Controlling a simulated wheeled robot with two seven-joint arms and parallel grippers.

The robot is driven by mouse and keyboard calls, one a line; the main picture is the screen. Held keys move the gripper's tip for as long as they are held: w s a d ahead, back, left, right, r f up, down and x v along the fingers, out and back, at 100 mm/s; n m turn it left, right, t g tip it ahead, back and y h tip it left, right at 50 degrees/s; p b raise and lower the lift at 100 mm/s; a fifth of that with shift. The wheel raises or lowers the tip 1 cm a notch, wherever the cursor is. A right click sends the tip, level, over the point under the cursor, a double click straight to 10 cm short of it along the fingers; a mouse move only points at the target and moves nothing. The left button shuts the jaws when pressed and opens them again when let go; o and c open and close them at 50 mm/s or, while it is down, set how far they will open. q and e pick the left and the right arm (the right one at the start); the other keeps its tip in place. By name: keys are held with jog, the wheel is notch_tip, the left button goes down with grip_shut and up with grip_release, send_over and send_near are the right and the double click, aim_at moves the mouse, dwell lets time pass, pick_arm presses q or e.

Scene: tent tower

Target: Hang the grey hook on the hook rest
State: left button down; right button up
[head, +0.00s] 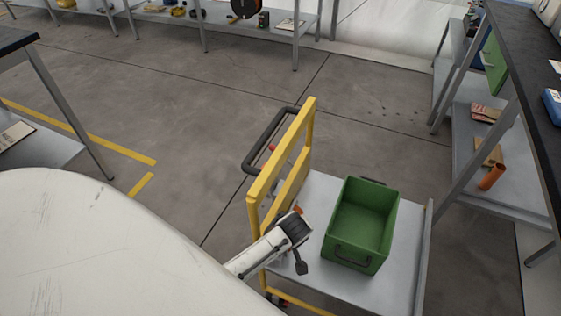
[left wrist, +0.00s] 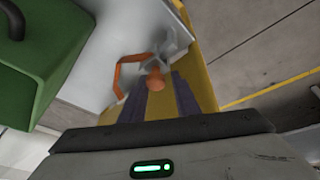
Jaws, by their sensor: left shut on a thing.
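My left gripper (head: 296,217) is over the near left part of a cart, close to its yellow frame. In the left wrist view, its two dark fingers (left wrist: 158,97) are shut around an orange end. A pale grey piece (left wrist: 168,45) with a bent orange part (left wrist: 128,72) shows just beyond the fingertips. I take this for the grey hook, but its outline is blurred and partly hidden. In the head view only a small orange bit shows at the gripper. I cannot clearly make out the hook rest. My right gripper is not in view.
The cart's grey deck (head: 318,192) carries an open, empty-looking green bin (head: 362,222). The yellow frame (head: 281,158) with a dark handle (head: 262,137) rises on the left. A dark-topped bench (head: 527,75) stands at right. The floor beyond the cart is clear.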

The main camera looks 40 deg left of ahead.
pick_arm(q)
jog(key=shift+w+d, duration=0.1)
jog(key=shift+d, duration=0.1)
dwell(0.5)
jog(key=c, duration=1.4)
grip_release()
jog(key=shift+o, duration=0.7)
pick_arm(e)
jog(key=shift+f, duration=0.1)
pick_arm(q)
jog(key=p+v, duration=0.2)
jog(key=v, duration=0.5)
jog(key=shift+r, duration=0.25)
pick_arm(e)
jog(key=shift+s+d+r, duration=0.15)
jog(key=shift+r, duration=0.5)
